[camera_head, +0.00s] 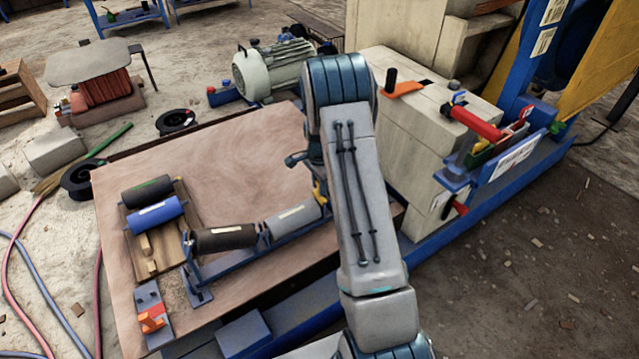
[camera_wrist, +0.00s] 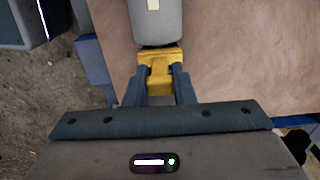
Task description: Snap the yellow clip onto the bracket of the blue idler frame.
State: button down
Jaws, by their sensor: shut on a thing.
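The yellow clip (camera_wrist: 157,62) is between the fingers of my gripper (camera_wrist: 158,82), which is shut on it. In the wrist view the clip lies right at the end of the grey roller (camera_wrist: 156,22). In the head view a bit of the yellow clip (camera_head: 319,192) shows beside my arm, at the right end of the blue idler frame (camera_head: 240,261). The frame carries a dark brown roller (camera_head: 222,237) and the grey roller (camera_head: 290,219). The bracket at that end is hidden by the clip and my arm, so I cannot tell whether the clip is seated.
The frame lies on a brown board (camera_head: 240,150). A wooden pallet (camera_head: 158,262) with a black and a blue roller (camera_head: 155,214) stands at left. An orange part (camera_head: 151,321) sits on a grey-blue plate. A motor (camera_head: 275,68) and a beige block (camera_head: 420,130) stand behind and right.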

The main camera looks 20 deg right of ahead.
jog(key=shift+f+b, duration=0.35)
jog(key=shift+f, duration=0.35)
jog(key=c, duration=1.1)
grip_release()
jog(key=shift+c, duration=0.2)
notch_tip(320, 180, up, 14)
jog(key=p, duration=0.3)
jog(key=shift+p, duration=0.35)
jog(key=shift+f, duration=0.1)
